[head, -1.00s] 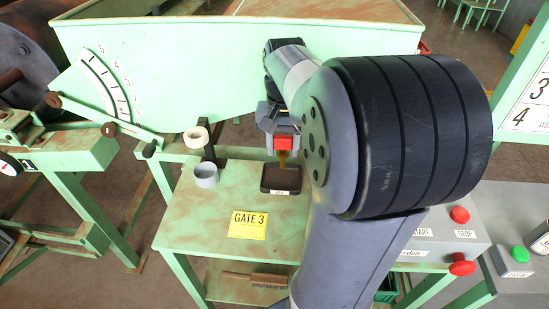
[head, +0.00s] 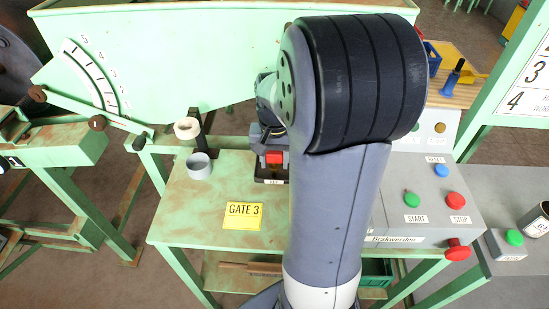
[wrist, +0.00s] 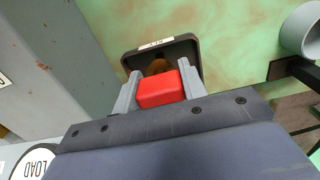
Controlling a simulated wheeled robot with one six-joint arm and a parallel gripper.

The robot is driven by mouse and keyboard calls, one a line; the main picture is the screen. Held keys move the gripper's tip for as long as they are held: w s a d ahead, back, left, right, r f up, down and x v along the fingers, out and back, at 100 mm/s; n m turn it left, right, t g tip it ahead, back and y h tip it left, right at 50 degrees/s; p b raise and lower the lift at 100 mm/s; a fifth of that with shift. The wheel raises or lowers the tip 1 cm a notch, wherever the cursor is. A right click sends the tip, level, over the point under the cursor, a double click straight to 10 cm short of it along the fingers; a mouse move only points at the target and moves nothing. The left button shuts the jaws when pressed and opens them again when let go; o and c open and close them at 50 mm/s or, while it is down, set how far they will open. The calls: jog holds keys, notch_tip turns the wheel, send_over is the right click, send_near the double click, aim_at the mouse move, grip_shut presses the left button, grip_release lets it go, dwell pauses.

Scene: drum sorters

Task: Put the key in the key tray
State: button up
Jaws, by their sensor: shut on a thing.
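The key has a red block-like head (head: 273,157), also seen in the wrist view (wrist: 157,90). A brownish-brass part of it (wrist: 158,67) points down past the fingers. My gripper (wrist: 159,72) is shut on the red head, one grey finger on each side. The key tray (wrist: 187,46) is a small dark tray with a white label, on the green table. It is directly below the key; in the head view the gripper and key hide most of it (head: 261,179). I cannot tell whether the key's lower end touches the tray floor.
A grey ring (head: 199,166) and a cream ring on a dark post (head: 187,128) stand left of the tray. A yellow GATE 3 sign (head: 243,216) lies in front. A grey button panel (head: 430,205) is on the right. The green hopper (head: 190,75) rises behind.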

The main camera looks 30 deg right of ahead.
jog(key=o, duration=0.5)
jog(key=shift+f, duration=0.2)
jog(key=o, duration=0.5)
jog(key=shift+r, duration=0.1)
notch_tip(320, 180, up, 12)
jog(key=shift+r, duration=0.15)
